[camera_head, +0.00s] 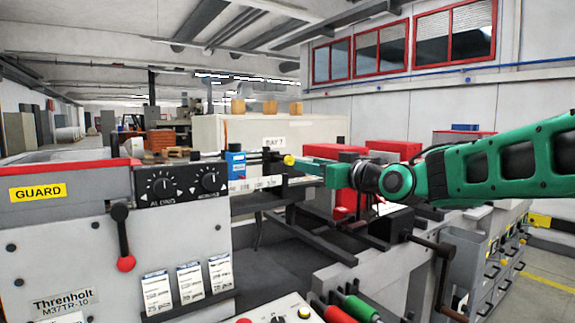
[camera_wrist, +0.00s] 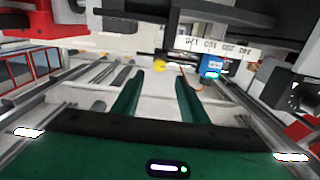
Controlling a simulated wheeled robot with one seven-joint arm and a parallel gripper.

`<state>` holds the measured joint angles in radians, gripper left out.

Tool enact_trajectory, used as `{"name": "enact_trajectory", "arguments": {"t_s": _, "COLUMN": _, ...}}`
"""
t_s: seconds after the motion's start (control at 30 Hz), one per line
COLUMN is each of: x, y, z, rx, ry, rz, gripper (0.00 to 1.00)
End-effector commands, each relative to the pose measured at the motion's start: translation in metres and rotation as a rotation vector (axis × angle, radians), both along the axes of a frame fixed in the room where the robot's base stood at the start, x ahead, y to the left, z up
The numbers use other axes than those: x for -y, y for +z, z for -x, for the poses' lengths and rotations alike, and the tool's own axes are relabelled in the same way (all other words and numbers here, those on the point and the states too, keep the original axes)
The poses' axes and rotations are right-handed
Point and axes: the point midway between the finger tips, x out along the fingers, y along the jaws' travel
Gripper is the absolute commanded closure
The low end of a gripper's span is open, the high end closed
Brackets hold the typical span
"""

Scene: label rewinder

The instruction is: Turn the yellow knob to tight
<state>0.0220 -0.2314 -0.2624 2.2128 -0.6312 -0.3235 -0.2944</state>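The yellow knob (camera_head: 289,160) is small and round. It sits at the end of a dark rod beside the blue box, just left of my gripper's tips in the head view. In the wrist view the yellow knob (camera_wrist: 160,66) lies ahead of my fingers, roughly between their lines. My gripper (camera_wrist: 160,84) shows two green fingers spread apart with nothing between them. In the head view my gripper (camera_head: 302,166) reaches in from the right, close to the knob; I cannot tell the exact gap. No tight marking can be read.
A blue box (camera_head: 235,162) stands left of the knob. A white numbered scale (camera_wrist: 220,46) runs close by in the wrist view. The grey machine housing (camera_head: 70,240) with dials and a red-ended lever (camera_head: 125,262) is at left. Red boxes (camera_head: 393,149) stand behind my arm.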

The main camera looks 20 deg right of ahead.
Motion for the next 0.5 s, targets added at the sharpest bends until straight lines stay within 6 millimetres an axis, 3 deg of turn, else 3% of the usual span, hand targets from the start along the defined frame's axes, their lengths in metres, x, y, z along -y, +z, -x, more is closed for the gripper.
{"name": "enact_trajectory", "arguments": {"t_s": 0.5, "x": -0.023, "y": -0.001, "z": -0.075, "rx": -0.001, "ry": -0.001, "rz": 0.001, "gripper": 0.6}}
